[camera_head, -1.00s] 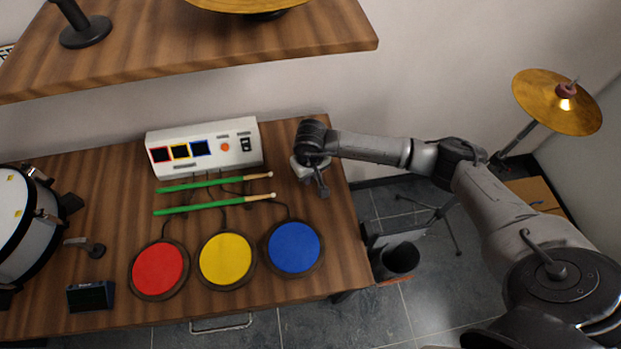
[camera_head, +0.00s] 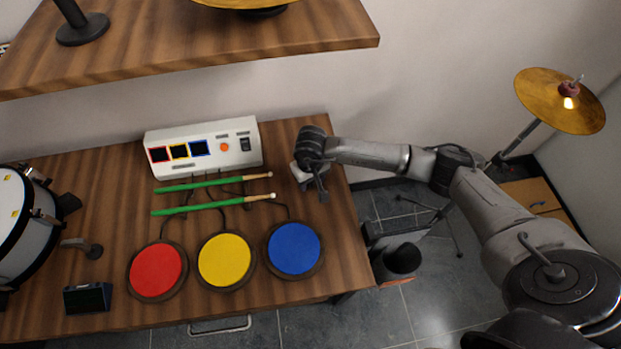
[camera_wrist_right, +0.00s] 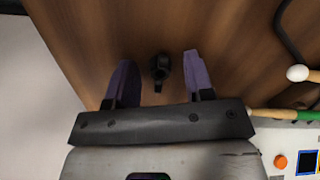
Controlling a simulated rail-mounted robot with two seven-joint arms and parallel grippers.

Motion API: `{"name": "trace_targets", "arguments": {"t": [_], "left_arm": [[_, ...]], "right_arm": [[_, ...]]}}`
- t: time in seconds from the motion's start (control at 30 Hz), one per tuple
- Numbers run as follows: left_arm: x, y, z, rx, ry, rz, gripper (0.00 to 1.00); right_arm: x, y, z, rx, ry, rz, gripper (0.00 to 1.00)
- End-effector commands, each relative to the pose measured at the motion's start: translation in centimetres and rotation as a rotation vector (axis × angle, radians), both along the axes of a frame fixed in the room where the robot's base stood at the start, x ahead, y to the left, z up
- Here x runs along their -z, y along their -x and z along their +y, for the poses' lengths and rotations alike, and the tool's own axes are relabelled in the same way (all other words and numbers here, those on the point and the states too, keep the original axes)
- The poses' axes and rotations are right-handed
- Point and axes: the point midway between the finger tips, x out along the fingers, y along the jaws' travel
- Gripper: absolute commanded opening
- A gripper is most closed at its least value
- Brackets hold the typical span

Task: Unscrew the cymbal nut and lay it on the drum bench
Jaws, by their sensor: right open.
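My right gripper (camera_head: 318,187) is over the right end of the wooden drum bench (camera_head: 345,262). In the right wrist view my right gripper (camera_wrist_right: 160,82) has its two fingers spread apart. A small black piece (camera_wrist_right: 161,68), shaped like a wing nut, is on the bench between the fingers, with a gap on each side. I take it for the cymbal nut. The gold cymbal (camera_head: 545,101) is on its stand at the right, with a reddish felt and the bare-looking tip of a rod on top. My left gripper is not in view.
Green drumsticks (camera_head: 205,184) and a white drum module (camera_head: 203,149) lie left of the gripper. Red, yellow and blue pads (camera_head: 293,248) are in front. A shelf (camera_head: 200,65) overhangs the back. A dark bin (camera_head: 402,260) stands beyond the bench's right edge.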

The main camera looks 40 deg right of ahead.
Motion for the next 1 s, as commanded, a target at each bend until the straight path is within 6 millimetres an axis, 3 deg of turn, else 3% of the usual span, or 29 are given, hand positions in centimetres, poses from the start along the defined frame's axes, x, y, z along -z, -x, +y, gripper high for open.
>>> {"name": "trace_targets", "arguments": {"t": [0.23,0.7,1.0], "left_arm": [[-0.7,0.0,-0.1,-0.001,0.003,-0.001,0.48],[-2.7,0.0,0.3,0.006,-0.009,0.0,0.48],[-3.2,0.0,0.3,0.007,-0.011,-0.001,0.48]], "right_arm": [[-1.0,-0.1,0.0,0.0,-0.001,-0.002,0.48],[-9.3,-0.1,0.0,0.0,0.001,-0.002,0.48],[-12.0,0.0,0.0,0.0,0.0,0.0,0.48]]}}
